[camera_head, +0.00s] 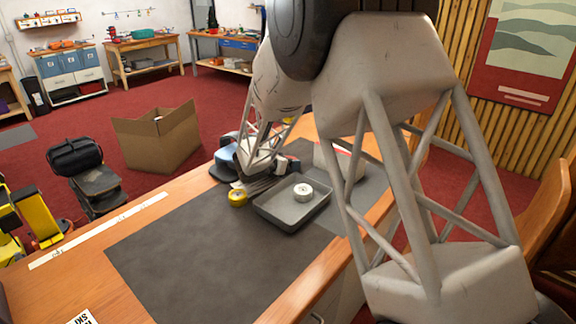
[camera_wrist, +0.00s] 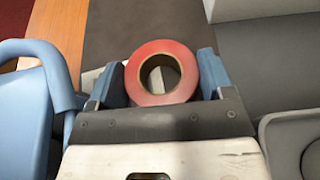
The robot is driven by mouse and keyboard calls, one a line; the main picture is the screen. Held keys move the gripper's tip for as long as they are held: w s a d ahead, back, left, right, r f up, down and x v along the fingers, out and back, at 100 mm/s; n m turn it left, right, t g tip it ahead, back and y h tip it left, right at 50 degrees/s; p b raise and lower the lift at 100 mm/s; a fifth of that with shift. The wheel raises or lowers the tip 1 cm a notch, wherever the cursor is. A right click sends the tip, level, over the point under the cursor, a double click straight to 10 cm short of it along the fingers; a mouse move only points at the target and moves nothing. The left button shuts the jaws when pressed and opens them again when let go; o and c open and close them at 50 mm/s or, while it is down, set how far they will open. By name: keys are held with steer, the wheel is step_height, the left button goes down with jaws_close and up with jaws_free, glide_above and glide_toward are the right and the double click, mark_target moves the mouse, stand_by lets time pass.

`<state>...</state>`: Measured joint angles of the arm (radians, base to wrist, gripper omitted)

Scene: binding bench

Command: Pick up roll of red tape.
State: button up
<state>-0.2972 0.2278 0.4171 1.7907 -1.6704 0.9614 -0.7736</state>
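The roll of red tape (camera_wrist: 184,87) shows in the wrist view, with its round opening facing the camera. It sits between the two blue fingertips of my gripper (camera_wrist: 163,84). Its left and right edges meet the fingers, so my gripper looks shut on it. Whether the roll touches the surface below is not clear. In the head view my gripper (camera_head: 258,180) is low over the far part of the bench, behind the grey tray. The red roll is hidden there by my arm.
The grey tray (camera_head: 265,216) holds a whitish roll (camera_head: 303,191). A yellow roll (camera_head: 238,198) stands left of it. A blue-handled object (camera_wrist: 22,92) is close left of my gripper. A pale box (camera_wrist: 250,9) lies beyond. The dark mat (camera_head: 200,262) is clear in front.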

steer(key=shift+c, duration=1.2)
steer(key=shift+r, duration=0.1)
step_height(320, 180, up, 18)
steer(key=shift+a, duration=0.1)
stand_by(0.3)
